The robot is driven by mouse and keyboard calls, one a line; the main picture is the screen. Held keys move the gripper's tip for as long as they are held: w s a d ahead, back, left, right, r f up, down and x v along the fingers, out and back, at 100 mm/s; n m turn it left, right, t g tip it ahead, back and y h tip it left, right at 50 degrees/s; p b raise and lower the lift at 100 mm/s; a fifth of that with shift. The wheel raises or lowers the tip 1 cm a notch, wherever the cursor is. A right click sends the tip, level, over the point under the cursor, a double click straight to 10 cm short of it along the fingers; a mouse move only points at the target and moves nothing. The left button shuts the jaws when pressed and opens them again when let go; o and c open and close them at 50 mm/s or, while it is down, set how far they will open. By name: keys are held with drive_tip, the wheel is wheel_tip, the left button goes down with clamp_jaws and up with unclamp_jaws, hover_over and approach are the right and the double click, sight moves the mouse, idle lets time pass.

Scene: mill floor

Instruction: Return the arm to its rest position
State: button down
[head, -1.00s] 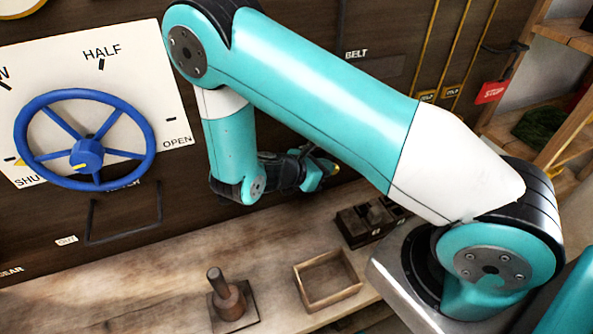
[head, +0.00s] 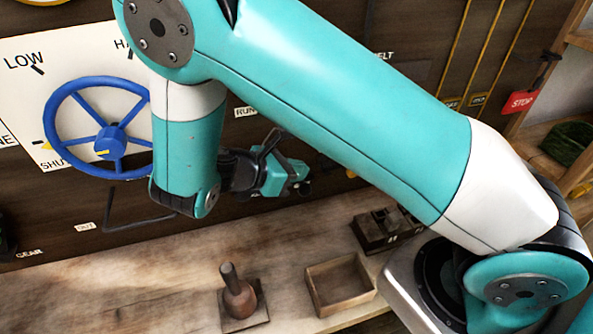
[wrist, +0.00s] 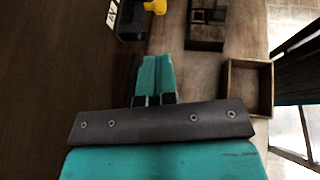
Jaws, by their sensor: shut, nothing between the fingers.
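My teal arm is folded across the head view, and my gripper (head: 297,184) hangs in front of the dark wall panel, above the back of the wooden bench (head: 180,262). In the wrist view my gripper (wrist: 155,60) shows its two teal fingers close together. They are shut with nothing between them. The gripper touches nothing that I can see.
A blue handwheel (head: 100,125) is on a white dial plate at left. The bench holds a plunger-like tool (head: 237,293), an open wooden box (head: 340,285) and a dark slotted block (head: 385,229). A red STOP tag (head: 520,101) hangs at right.

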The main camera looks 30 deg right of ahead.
idle(0.4)
drive_tip(key=s+a+r+m+y+b, duration=0.2)
drive_tip(key=s+a+r+m+y, duration=0.2)
drive_tip(key=s+y, duration=0.4)
drive_tip(key=s+a+r+m+y+b, duration=0.2)
drive_tip(key=s+a+r+m+y, duration=0.3)
drive_tip(key=s+r+m+y, duration=0.2)
wheel_tip(320, 180, up, 2)
drive_tip(key=shift+s+a+y, duration=0.15)
drive_tip(key=shift+s+y, duration=0.55)
drive_tip(key=shift+y, duration=0.2)
